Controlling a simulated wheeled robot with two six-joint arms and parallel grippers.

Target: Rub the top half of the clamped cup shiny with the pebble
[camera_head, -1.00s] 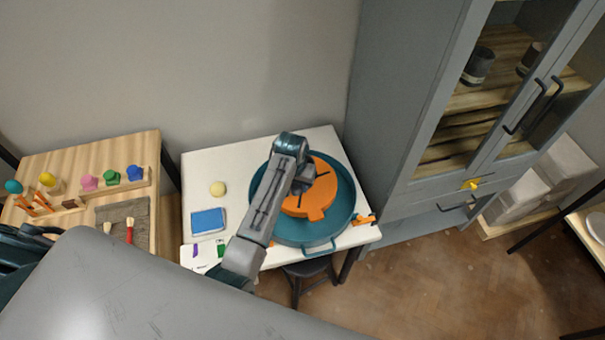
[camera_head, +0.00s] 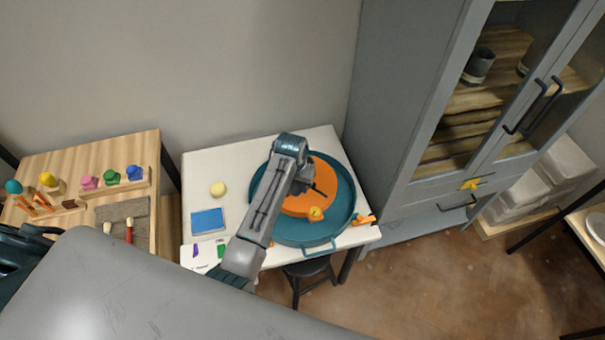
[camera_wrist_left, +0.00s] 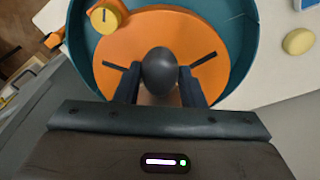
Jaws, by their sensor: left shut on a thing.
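My left gripper (camera_head: 303,186) is over the orange disc (camera_head: 328,172) in the teal basin (camera_head: 345,222). In the left wrist view its fingers (camera_wrist_left: 159,86) are shut on a dark, smooth, egg-shaped pebble (camera_wrist_left: 159,70). Dark slots and a yellow knob (camera_wrist_left: 106,16) show on the disc. The knob also shows in the head view (camera_head: 315,213). I cannot make out the clamped cup: a small pale-brown patch shows between the fingers below the pebble, but I cannot tell whether it is the cup or whether the pebble touches it. My right gripper is not in view.
A wooden bench (camera_head: 85,158) stands left; a grey cabinet (camera_head: 400,150) stands close on the right. A dark stool (camera_head: 307,268) is below.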

